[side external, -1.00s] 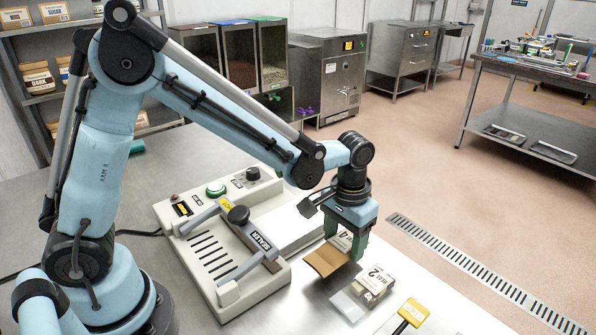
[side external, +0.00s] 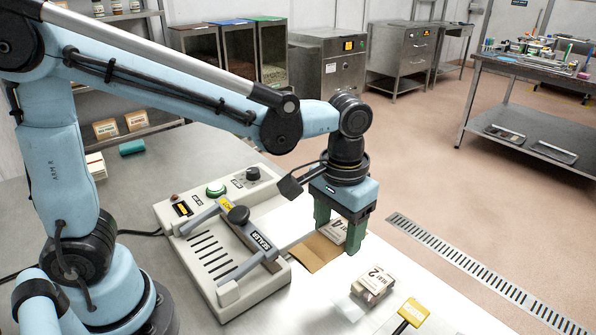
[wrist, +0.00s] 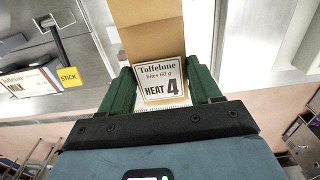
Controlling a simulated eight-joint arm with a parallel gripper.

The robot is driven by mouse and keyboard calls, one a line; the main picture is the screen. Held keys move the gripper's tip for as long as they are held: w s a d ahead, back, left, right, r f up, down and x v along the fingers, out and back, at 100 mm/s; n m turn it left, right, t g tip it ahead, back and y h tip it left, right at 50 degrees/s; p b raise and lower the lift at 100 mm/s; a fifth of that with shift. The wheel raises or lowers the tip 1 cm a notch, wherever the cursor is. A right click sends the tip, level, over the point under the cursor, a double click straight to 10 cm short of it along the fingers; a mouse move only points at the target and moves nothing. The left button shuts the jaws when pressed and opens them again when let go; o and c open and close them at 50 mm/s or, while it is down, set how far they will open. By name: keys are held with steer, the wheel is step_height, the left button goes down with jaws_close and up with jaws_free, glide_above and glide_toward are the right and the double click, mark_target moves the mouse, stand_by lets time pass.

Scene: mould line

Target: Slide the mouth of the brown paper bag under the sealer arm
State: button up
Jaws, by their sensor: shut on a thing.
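The brown paper bag (side external: 313,251) lies low over the pale bench with its label "Toffelune, HEAT 4" facing up. In the wrist view the bag (wrist: 150,40) sits between my two green fingers, its plain brown end pointing away from me. My gripper (side external: 338,238) is shut on the labelled end. The sealer (side external: 205,262) stands left of the bag, with its grey sealer arm (side external: 258,243) across the top. The bag's plain end reaches the sealer's right edge; I cannot tell whether any of it is under the arm.
Bare bench lies between pouch and sealer.

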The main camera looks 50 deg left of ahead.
glide_toward(276, 228)
steer(key=w, duration=0.4)
steer(key=shift+w, duration=0.2)
steer(key=shift+f, duration=2.9)
steer(key=shift+s+f, duration=0.1)
steer(key=shift+s, duration=2.15)
steer(key=shift+f, duration=0.2)
steer(key=o, duration=1.1)
steer(key=shift+o, duration=0.2)
steer(key=shift+r, duration=0.1)
